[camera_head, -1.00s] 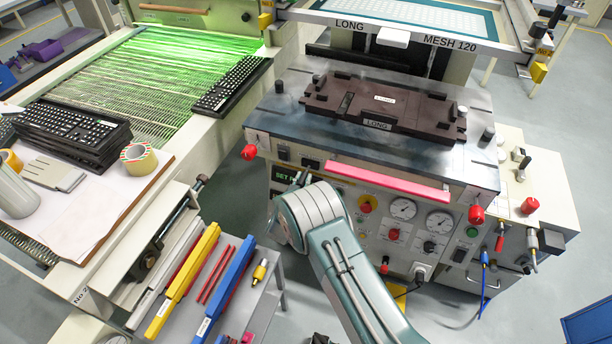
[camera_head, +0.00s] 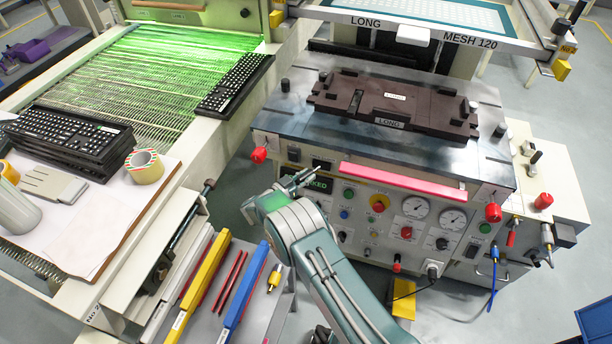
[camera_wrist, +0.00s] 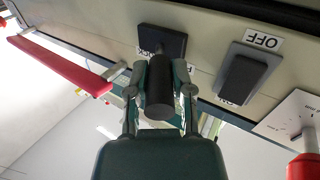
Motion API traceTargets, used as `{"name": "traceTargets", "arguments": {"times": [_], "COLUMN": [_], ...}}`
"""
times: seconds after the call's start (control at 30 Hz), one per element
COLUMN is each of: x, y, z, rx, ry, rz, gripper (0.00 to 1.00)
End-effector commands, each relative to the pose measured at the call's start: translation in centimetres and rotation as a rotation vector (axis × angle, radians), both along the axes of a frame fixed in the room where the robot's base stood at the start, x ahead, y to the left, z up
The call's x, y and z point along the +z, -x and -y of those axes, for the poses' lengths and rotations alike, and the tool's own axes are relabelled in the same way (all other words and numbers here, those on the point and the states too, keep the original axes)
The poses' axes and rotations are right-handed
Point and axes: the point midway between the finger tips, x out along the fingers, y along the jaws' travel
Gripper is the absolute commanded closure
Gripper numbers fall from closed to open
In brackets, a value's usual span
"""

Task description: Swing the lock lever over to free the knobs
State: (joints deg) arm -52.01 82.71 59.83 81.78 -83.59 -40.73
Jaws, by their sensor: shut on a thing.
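The lock lever (camera_wrist: 160,90) is a dark, round-ended handle on a black base plate on the machine's pale front panel. In the wrist view, labels beside the base are partly hidden; one seems to read LOCK. My gripper (camera_wrist: 160,98) has its two fingers on either side of the lever, shut on it. In the head view my gripper (camera_head: 300,180) is at the panel's upper left, and the lever is too small to make out there. Red knobs sit at the left (camera_head: 259,155) and right (camera_head: 493,212) of the machine's front edge.
A green display (camera_head: 318,185) ending in "KED" is partly hidden behind my gripper. A black OFF/ON switch (camera_wrist: 245,78) is beside the lever. A pink-red bar (camera_head: 402,182) runs along the front. Gauges and buttons fill the panel to the right.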

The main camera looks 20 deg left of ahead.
Motion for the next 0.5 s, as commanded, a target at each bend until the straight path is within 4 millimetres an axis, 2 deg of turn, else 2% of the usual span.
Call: {"name": "traceTargets", "arguments": {"times": [0.37, 0.4, 0.47, 0.5], "x": [0.08, 0.08, 0.08, 0.07], "y": [-0.11, -0.11, -0.10, -0.10], "z": [-0.25, -0.27, -0.28, -0.27], "rx": [0.000, 0.001, 0.001, 0.000], "ry": [-0.001, -0.001, -0.001, 0.000], "rz": [0.003, 0.003, 0.003, 0.002], "gripper": [1.00, 0.66, 0.39, 0.35]}}
